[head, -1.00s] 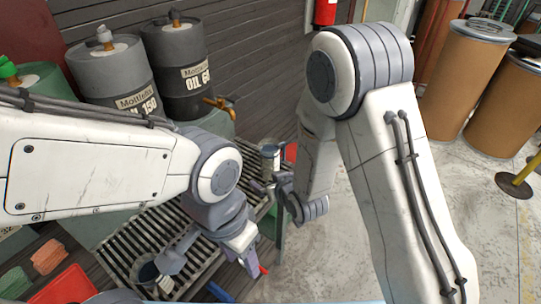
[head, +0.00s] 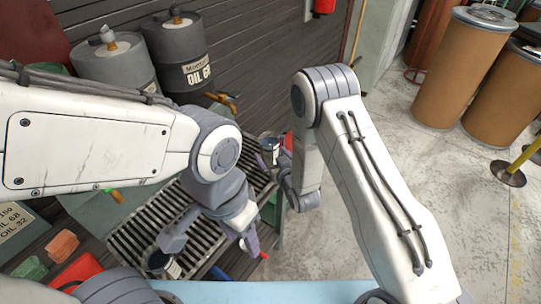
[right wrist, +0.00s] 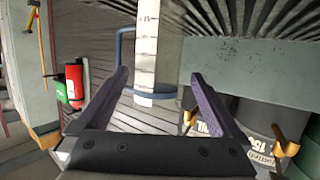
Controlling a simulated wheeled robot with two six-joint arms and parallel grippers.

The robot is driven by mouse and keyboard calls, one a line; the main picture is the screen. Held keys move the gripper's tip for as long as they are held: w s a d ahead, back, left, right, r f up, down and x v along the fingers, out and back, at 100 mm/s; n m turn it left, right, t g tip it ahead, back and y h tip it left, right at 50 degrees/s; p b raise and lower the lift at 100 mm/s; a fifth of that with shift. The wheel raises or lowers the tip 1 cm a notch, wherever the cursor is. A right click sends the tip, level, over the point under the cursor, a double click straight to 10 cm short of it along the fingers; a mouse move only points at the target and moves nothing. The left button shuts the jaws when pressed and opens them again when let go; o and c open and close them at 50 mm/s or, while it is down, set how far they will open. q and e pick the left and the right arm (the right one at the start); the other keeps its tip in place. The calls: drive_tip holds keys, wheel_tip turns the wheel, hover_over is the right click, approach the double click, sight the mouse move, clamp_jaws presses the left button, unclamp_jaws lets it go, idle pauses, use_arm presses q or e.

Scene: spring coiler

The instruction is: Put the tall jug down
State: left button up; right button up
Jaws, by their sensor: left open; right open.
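The tall jug (right wrist: 146,50) is a pale, marked cylinder with a blue rim and blue handle. In the right wrist view it appears upside down, between the lines of my right gripper's fingers, its far end cut off by the top edge. In the head view a jug's dark mouth (head: 268,138) shows beside my right gripper (head: 284,152), at the far end of the grating (head: 135,236). My right gripper is open, its two purple fingers (right wrist: 160,82) apart, with no clear contact on the jug. My left gripper (head: 250,242) is open and empty near the grating's front edge.
A second dark-mouthed jug (head: 157,262) stands at the grating's near end. Grey oil drums (head: 180,50) stand behind. A red bin (head: 78,272) is at lower left. Brown drums (head: 465,70) and a yellow post (head: 522,158) stand right, with open floor before them.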

drive_tip(key=shift+p+x, duration=0.7)
drive_tip(key=shift+x, duration=1.55)
drive_tip(key=shift+d+r, duration=0.1)
drive_tip(key=shift+d, duration=0.1)
clamp_jaws()
drive_tip(key=shift+w+r, duration=0.1)
